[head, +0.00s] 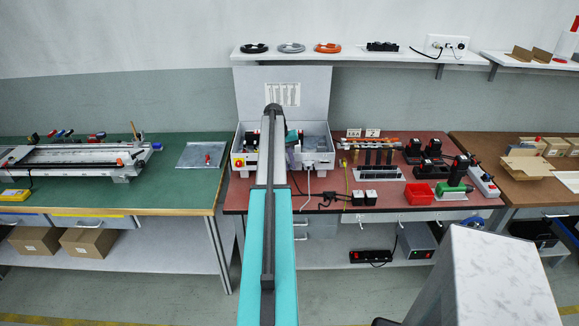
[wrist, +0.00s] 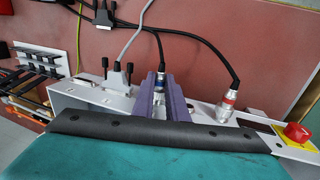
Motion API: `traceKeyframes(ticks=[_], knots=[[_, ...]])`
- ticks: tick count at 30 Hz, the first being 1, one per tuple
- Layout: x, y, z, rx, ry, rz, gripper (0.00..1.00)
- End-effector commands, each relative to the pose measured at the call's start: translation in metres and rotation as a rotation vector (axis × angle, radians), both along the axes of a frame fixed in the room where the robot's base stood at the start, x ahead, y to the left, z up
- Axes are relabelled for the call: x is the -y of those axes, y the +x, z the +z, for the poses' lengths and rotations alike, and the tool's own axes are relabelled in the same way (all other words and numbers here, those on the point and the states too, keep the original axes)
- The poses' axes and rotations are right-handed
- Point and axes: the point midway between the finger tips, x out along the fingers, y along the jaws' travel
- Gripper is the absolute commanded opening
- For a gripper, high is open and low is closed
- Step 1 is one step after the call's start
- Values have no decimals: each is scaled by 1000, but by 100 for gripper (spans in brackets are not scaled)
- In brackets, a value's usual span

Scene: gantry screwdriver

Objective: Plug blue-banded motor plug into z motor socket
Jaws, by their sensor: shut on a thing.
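In the wrist view, my gripper (wrist: 165,90) shows purple fingers shut on the blue-banded motor plug (wrist: 160,70). The plug is upright, with a black cable rising from its top. It is at the rim of the light control box (wrist: 75,94), between a grey connector and a red-banded plug. The z motor socket is not visible, and my fingers and arm cover the area under the plug. I cannot tell whether the plug touches a socket.
A red-banded plug (wrist: 229,103) stands on the box to the right, close to my fingers. A grey connector (wrist: 118,76) with its cable is on the left. A red emergency button (wrist: 296,133) is at the right end. Loose cables cross the red-brown bench (head: 290,200).

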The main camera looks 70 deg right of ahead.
Motion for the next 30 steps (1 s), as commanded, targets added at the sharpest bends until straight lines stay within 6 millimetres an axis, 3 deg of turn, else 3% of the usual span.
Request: traceKeyframes(ticks=[19,20,24,30], knots=[[4,1,0,1,-2,0,0],[4,2,0,1,-2,0,14],[4,2,0,1,-2,0,35],[4,1,0,0,-1,0,35]])
